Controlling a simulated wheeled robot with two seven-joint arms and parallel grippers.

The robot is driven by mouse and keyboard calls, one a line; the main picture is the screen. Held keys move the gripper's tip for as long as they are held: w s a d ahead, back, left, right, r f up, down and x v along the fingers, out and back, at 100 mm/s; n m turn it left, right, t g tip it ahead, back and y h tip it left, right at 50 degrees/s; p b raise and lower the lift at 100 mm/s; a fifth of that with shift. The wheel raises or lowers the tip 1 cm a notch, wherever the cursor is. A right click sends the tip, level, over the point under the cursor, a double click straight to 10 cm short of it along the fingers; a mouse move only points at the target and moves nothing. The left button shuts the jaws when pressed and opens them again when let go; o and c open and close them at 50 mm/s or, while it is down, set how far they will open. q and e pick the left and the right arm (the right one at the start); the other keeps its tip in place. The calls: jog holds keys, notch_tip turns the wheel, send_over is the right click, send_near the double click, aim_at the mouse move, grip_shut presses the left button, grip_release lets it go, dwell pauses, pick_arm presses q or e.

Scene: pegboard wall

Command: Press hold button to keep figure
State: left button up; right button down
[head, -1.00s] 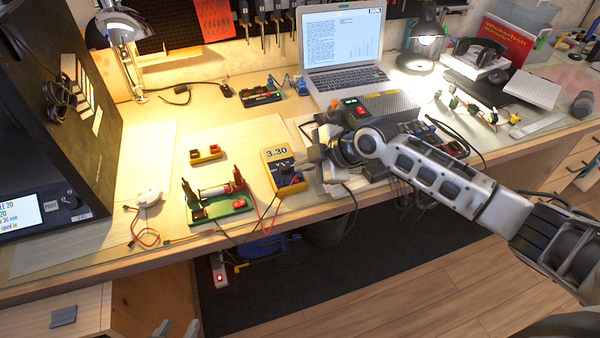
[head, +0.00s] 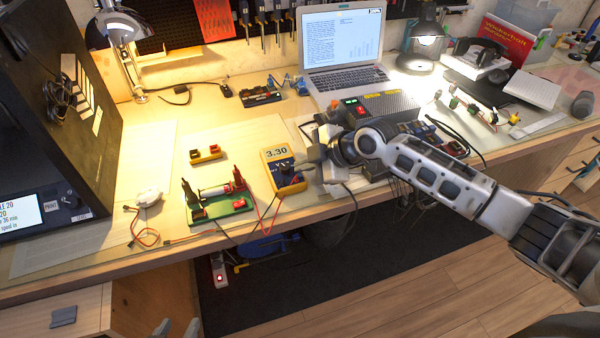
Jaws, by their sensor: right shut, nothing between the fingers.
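The yellow multimeter (head: 277,154) lies on the bench and its display reads 3.30. It has a dark dial, and its small buttons are too small to make out. My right gripper (head: 303,168) is shut and empty at the meter's right edge, beside the dial. I cannot tell whether it touches the meter. The tips of my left gripper (head: 177,328) show at the bottom edge, spread apart and empty, well below the bench top. A green test fixture (head: 220,208) with red and black clamps stands left of the meter, with leads running near it.
A yellow block with red tops (head: 205,154) lies behind the fixture. A power supply (head: 392,103) with lit switches and a laptop (head: 343,50) stand behind my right gripper. A black machine (head: 50,120) stands at the left. Loose wires hang over the bench's front edge.

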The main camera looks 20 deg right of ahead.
jog(key=shift+f, duration=0.15)
jog(key=shift+f+b, duration=0.35)
jog(key=shift+r, duration=0.1)
dwell(0.4)
jog(key=shift+r+p, duration=0.45)
jog(key=shift+p, duration=0.05)
